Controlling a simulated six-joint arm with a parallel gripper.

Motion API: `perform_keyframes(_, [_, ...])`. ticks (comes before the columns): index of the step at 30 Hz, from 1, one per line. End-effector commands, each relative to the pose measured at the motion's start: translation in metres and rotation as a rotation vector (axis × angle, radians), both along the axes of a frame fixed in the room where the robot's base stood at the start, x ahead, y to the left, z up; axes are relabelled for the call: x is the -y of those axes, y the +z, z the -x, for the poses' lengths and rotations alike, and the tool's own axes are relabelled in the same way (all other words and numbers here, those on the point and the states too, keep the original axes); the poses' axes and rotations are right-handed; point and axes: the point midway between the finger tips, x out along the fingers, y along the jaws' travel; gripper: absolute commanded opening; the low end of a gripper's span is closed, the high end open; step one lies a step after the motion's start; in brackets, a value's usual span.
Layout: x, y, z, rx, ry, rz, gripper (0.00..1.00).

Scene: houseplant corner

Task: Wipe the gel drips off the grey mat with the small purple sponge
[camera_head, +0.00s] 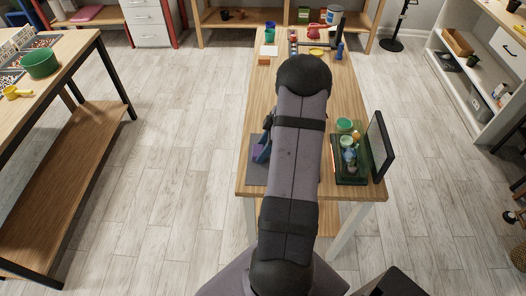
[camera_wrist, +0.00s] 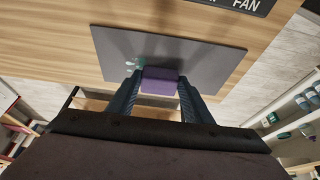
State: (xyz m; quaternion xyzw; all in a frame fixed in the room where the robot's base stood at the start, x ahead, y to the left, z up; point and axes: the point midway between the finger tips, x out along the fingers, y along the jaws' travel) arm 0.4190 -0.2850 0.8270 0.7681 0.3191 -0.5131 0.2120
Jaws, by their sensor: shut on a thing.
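My gripper (camera_wrist: 160,98) is shut on the small purple sponge (camera_wrist: 160,81), which sits between its two blue-grey fingers in the wrist view. The grey mat (camera_wrist: 205,62) lies on the wooden table beyond and under the sponge. Pale green gel drips (camera_wrist: 134,63) show on the mat, just left of the sponge and beyond the left finger. I cannot tell whether the sponge touches the mat.
A dark green tray (camera_head: 345,180) with cups and small containers stands right of my arm, beside an upright black panel (camera_head: 381,146). A black sign (camera_wrist: 245,5) reading "FAN" shows at the wrist view's top. Pots and tools stand at the table's far end.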

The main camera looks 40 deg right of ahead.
Motion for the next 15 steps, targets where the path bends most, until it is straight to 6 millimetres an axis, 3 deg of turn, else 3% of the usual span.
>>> perform_keyframes(15, [0.035,-0.002,-0.034,0.002,-0.001,0.004,0.25])
